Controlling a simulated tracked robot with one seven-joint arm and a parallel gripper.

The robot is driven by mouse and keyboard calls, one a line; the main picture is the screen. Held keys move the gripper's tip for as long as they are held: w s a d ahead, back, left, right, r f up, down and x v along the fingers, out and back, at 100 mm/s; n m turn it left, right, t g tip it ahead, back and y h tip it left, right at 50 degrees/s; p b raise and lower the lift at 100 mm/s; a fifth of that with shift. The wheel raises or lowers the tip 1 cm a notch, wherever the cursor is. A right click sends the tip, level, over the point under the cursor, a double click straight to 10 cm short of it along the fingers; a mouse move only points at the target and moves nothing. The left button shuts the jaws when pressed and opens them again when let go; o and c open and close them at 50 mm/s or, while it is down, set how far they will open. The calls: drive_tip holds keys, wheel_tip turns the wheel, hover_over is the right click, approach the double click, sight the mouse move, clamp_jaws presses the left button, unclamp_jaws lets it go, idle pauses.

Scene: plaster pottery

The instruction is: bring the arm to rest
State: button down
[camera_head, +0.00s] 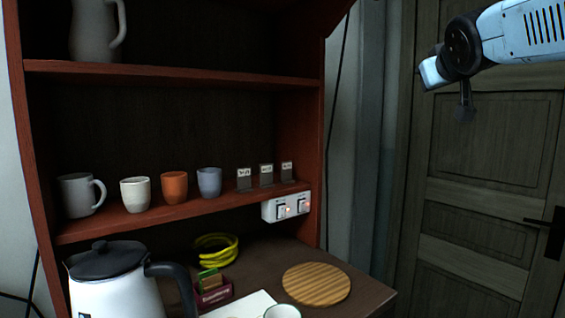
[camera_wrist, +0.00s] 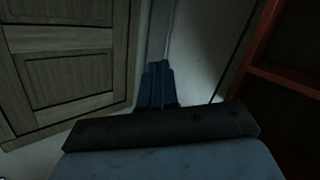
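My arm reaches in from the upper right of the head view, in front of the door and well apart from the shelf unit. My gripper (camera_head: 465,108) hangs down from its end, small and dark in that view. In the wrist view my gripper (camera_wrist: 158,72) shows two dark blue fingers side by side, pressed together with nothing visible between them. It touches nothing that I can see.
A red-brown shelf unit (camera_head: 180,76) at left holds a grey mug (camera_head: 80,195), several cups and small label cards. Below are a white kettle (camera_head: 115,295), a yellow coil (camera_head: 215,249), a round wooden board (camera_head: 316,284) and a switch box (camera_head: 286,207). A grey door (camera_head: 490,150) stands at right.

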drive_tip(key=s+a+f+g+y, duration=0.1)
drive_tip(key=s+a+f+g, duration=0.1)
drive_tip(key=s+f, duration=0.4)
drive_tip(key=s+a+f+m+g+y, duration=0.1)
drive_tip(key=s+a+f+g, duration=0.2)
drive_tip(key=f, duration=1.2)
drive_tip(key=s+a+f+g+y, duration=0.1)
drive_tip(key=s+a+f+g, duration=0.1)
drive_tip(key=s+f+g, duration=0.3)
drive_tip(key=s+f, duration=0.4)
drive_tip(key=f, duration=0.1)
drive_tip(key=shift+a+f+m, duration=0.35)
drive_tip(key=shift+m, duration=0.05)
